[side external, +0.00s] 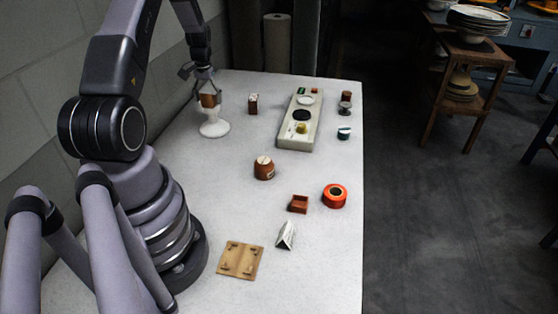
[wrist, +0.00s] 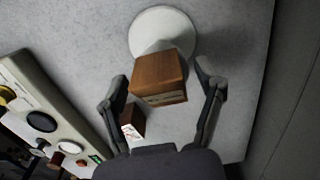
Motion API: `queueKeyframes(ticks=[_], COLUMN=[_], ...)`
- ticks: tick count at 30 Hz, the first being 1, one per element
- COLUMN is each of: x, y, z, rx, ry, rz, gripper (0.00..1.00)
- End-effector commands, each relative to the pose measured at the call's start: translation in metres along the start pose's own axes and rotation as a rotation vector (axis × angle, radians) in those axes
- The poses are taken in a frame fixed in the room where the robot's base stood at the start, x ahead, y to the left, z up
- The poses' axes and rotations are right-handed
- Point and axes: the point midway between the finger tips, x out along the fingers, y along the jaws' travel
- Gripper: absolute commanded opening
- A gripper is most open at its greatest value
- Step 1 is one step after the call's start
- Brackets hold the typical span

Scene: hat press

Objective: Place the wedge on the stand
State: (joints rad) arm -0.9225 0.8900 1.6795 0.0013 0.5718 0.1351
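The wedge (side external: 208,100) is a brown wooden block. It sits on top of the white stand (side external: 214,128), a round-based pedestal near the wall. In the wrist view the wedge (wrist: 159,77) covers the middle of the stand, and the stand's round white base (wrist: 150,22) shows behind it. My gripper (side external: 203,82) is just above the wedge. In the wrist view my gripper (wrist: 160,78) is open, with one finger on each side of the wedge and a visible gap on both sides. The contact between wedge and stand is partly hidden.
A small brown block with a pale label (side external: 253,104) stands right of the stand. A brown pot (side external: 264,168), orange tape roll (side external: 335,196) and wooden board (side external: 240,260) lie nearer. The wall is close on the left.

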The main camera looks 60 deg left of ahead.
Motion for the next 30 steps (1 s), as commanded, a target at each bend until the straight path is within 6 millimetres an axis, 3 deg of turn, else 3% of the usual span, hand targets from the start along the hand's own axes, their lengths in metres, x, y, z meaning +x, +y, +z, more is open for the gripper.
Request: queueKeyframes(ticks=[7,11,24,30], x=[-0.001,-0.011,-0.101,-0.123], y=[0.000,0.000,0.000,0.002], z=[0.000,-0.001,-0.001,0.000], rx=[0.000,0.000,0.000,0.004], ry=[0.000,0.003,0.004,0.004], rz=[0.000,0.000,-0.001,-0.001], gripper=[0.69,0.69,0.69,0.69])
